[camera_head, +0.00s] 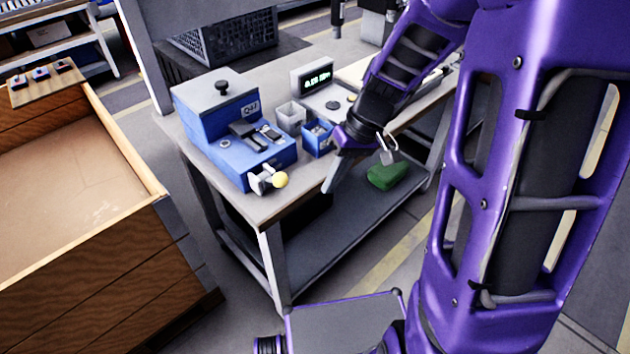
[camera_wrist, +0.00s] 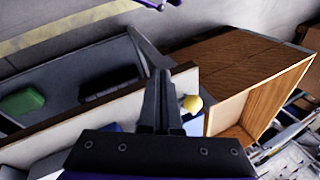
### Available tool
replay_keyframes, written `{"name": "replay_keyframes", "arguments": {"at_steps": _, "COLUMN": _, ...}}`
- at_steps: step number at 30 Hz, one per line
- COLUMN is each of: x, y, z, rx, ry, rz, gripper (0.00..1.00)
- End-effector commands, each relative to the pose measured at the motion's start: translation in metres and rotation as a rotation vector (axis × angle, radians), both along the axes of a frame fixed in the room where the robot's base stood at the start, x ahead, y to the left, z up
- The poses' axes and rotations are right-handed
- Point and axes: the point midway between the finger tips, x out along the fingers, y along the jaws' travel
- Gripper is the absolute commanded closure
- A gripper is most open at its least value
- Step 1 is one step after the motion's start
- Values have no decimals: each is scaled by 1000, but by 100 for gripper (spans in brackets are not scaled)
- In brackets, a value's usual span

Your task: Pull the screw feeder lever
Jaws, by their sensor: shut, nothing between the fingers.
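The screw feeder (camera_head: 222,118) is a blue machine with a grey top, standing on the left end of the workbench in the head view. Its lever sticks out low at the front and ends in a yellow ball knob (camera_head: 280,180). My gripper (camera_head: 328,188) is shut and empty, pointing down at the bench's front edge, to the right of the knob and apart from it. In the wrist view the shut fingers (camera_wrist: 160,75) stand just left of the yellow knob (camera_wrist: 193,104). The lever's arm is mostly hidden in the wrist view.
A small grey bin (camera_head: 291,117) and a blue bin (camera_head: 318,138) stand right of the feeder, with a digital display (camera_head: 312,77) behind. A green item (camera_head: 387,175) lies on the lower shelf. A large wooden crate (camera_head: 75,190) stands left of the bench.

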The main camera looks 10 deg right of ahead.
Motion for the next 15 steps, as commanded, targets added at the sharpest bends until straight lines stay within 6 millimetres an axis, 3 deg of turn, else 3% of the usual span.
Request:
{"name": "replay_keyframes", "arguments": {"at_steps": 6, "x": -19, "y": -29, "z": 18, "rx": -1, "ry": -1, "rz": -3, "gripper": 100}}
{"name": "replay_keyframes", "arguments": {"at_steps": 15, "x": -26, "y": -39, "z": 24, "rx": 0, "ry": 0, "rz": 0, "gripper": 100}}
